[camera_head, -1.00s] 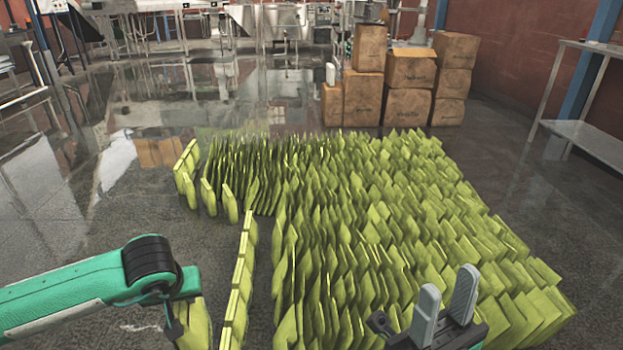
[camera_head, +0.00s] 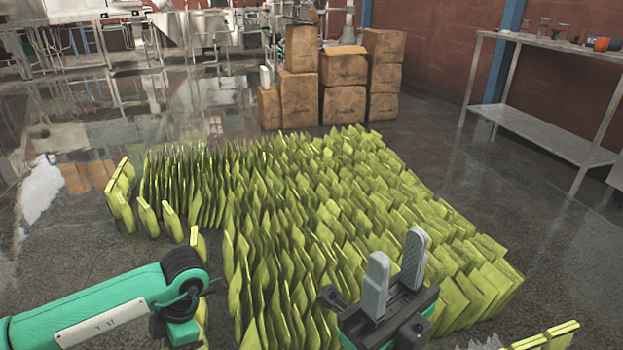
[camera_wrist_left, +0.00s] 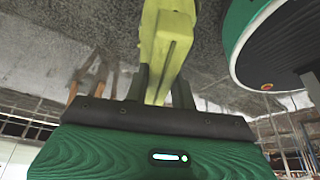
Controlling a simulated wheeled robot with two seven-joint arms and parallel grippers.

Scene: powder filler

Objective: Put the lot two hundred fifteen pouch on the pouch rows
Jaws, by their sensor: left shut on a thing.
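Yellow-green pouches stand in dense pouch rows (camera_head: 330,225) on the floor in the head view. In the left wrist view my left gripper (camera_wrist_left: 163,85) is shut on a yellow-green pouch (camera_wrist_left: 165,40), which sticks out between the fingers. In the head view my left arm comes in from the left, beside the rows; its gripper is mostly hidden below the wrist. My right gripper (camera_head: 396,272) is open and empty, with its two grey fingers pointing up in front of the near rows. No lot number is readable on any pouch.
Several loose pouches (camera_head: 145,213) stand apart left of the rows, and more (camera_head: 545,338) show at the bottom right. Cardboard boxes (camera_head: 343,105) are stacked behind the rows. A metal table (camera_head: 545,130) stands at the right.

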